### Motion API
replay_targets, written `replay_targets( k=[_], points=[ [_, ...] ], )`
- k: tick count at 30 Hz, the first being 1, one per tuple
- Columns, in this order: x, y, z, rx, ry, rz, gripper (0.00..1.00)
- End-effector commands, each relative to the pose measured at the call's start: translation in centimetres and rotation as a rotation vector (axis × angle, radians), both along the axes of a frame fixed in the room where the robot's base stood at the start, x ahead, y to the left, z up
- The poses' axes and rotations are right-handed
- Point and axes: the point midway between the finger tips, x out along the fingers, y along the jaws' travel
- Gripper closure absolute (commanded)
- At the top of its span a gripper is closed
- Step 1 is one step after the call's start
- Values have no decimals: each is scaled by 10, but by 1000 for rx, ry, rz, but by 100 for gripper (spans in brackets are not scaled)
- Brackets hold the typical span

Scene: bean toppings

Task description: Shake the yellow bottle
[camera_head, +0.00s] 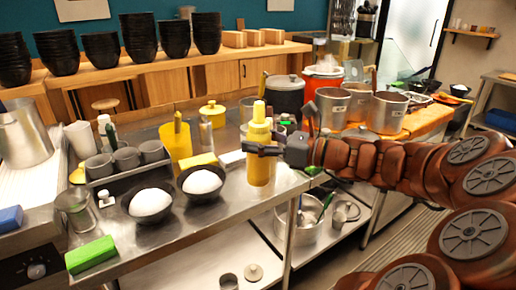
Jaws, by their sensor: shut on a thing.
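The yellow bottle (259,165) is in the middle of the head view, upright with its nozzle pointing up. My gripper (265,148) reaches in from the right and is shut on the upper part of the bottle. The bottle shows in front of the metal counter's front edge; I cannot tell its exact height over the counter. Two black bowls heaped with white food stand on the counter to the left, one bowl (134,222) nearer and one bowl (189,198) just right of it.
A green block (91,255) and a clear glass (74,208) are at the counter's left. A yellow container (177,142) stands behind the bowls. Metal pots (386,112) stand at the back right. Black bowl stacks (141,40) line the rear shelf.

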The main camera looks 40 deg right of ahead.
Motion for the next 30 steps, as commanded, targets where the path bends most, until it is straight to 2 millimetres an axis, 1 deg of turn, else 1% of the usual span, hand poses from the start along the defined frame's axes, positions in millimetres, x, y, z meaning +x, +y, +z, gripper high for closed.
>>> replay_targets(
  k=[1, 2, 3, 6, 8, 9, 10, 11, 12, 13, 14, 15, 16, 17, 18, 19, 21, 30],
  points=[
    [0, 0, 17, -13, -5, -1, 69],
    [0, 0, 19, -10, -3, -1, 69],
    [0, -1, 12, -1, 0, -2, 69],
    [0, -1, -34, 14, 7, -2, 69],
    [0, -1, -46, 7, 6, -3, 69],
    [0, -1, -45, -1, 3, -3, 69],
    [0, -1, -38, -6, 1, -3, 69],
    [0, -1, -25, -12, -3, -3, 69],
    [0, 0, -6, -14, -6, 0, 69],
    [0, 1, 6, -15, -6, 1, 69],
    [0, 1, 15, -14, -6, 0, 69],
    [0, 0, 19, -11, -4, -1, 69],
    [0, -1, 15, -4, -1, -2, 69],
    [0, -1, 3, 4, 3, -1, 69],
    [0, -1, -18, 14, 6, 0, 69],
    [0, -1, -31, 17, 7, -1, 69],
    [0, -1, -46, 7, 6, -3, 69],
    [0, -1, -44, -3, 1, -2, 69]
  ],
)
